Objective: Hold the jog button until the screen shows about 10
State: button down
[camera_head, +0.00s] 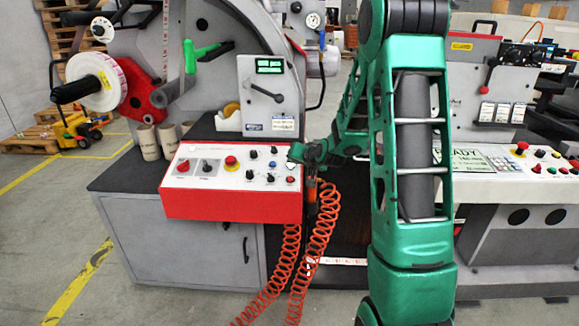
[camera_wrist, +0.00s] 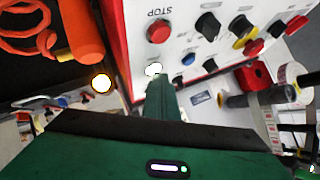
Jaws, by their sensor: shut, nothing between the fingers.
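My gripper (camera_head: 297,156) is shut and empty at the right end of the sloped control panel (camera_head: 230,205). In the wrist view its green fingertips (camera_wrist: 157,82) point at a white button (camera_wrist: 153,69) on the panel, overlapping its edge. I cannot tell whether they touch it or press it in. The white button (camera_head: 291,165) also shows beside the gripper in the head view. No jog label is readable. A small dark screen with green figures (camera_head: 270,66) is on the grey machine above the panel; its figures are too small to read.
A red STOP button (camera_wrist: 158,32), a blue button (camera_wrist: 188,59) and black knobs (camera_wrist: 207,25) sit close to the white button. An orange handle (camera_wrist: 80,30) with a coiled orange hose (camera_head: 318,225) hangs right of the panel. Another machine (camera_head: 500,185) stands at right.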

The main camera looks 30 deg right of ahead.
jog(key=shift+r, duration=0.1)
dwell(0.7)
jog(key=shift+s+a+r, duration=0.1)
jog(key=shift+s+r, duration=0.05)
jog(key=shift+r, duration=0.55)
jog(key=r, duration=0.3)
jog(key=s+r, duration=0.1)
jog(key=r, duration=0.1)
jog(key=shift+a, duration=0.4)
jog(key=shift+s, duration=0.1)
jog(key=s+a+g, duration=0.2)
jog(key=s+g, duration=0.2)
jog(key=s, duration=1.1)
jog(key=s+a+n+g, duration=0.1)
jog(key=s+a+g, duration=0.2)
jog(key=s, duration=1.2)
jog(key=s+a+g+y, duration=0.1)
jog(key=s+g, duration=0.4)
jog(key=s, duration=0.9)
jog(key=shift+s+a+f, duration=0.25)
jog(key=shift+s+a, duration=0.15)
jog(key=shift+a, duration=0.45)
